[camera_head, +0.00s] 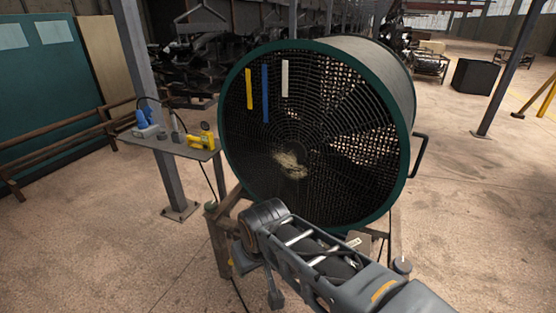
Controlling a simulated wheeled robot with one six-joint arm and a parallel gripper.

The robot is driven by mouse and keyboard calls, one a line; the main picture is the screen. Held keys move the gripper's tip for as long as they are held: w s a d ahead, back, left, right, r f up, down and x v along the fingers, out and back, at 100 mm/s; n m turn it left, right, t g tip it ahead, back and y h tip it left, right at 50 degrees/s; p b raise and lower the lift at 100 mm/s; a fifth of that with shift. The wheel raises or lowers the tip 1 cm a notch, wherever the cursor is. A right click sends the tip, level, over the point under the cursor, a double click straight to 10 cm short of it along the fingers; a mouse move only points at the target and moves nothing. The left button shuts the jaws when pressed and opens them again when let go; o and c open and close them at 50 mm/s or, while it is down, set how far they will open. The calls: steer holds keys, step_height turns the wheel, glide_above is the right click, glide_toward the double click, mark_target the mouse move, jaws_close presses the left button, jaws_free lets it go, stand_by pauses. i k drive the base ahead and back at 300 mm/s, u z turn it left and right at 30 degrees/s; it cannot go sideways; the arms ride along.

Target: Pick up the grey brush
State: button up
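On the small grey side table at the left of the fan stands a small upright grey thing (176,129), between a blue tool and a yellow tool. It may be the grey brush, but it is too small to tell. My arm reaches in from the bottom right and bends in front of the fan's lower edge, well to the right of and nearer than the table. I cannot make out my gripper's fingers in this view. Nothing visible touches the grey thing.
The side table (188,149) is fixed at a metal post (150,100) and also carries the blue tool (148,116) and yellow tool (201,138). A large drum fan (330,185) on a stand fills the middle. Floor in front of the table is clear.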

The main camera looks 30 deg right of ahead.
mark_target(171, 113)
steer(key=u, duration=0.1)
steer(key=k, duration=0.4)
steer(key=u, duration=1.15)
steer(key=i, duration=2)
steer(key=z, duration=0.25)
steer(key=i, duration=1.75)
steer(key=z, duration=1.5)
steer(key=i, duration=1.05)
steer(key=z, duration=1.1)
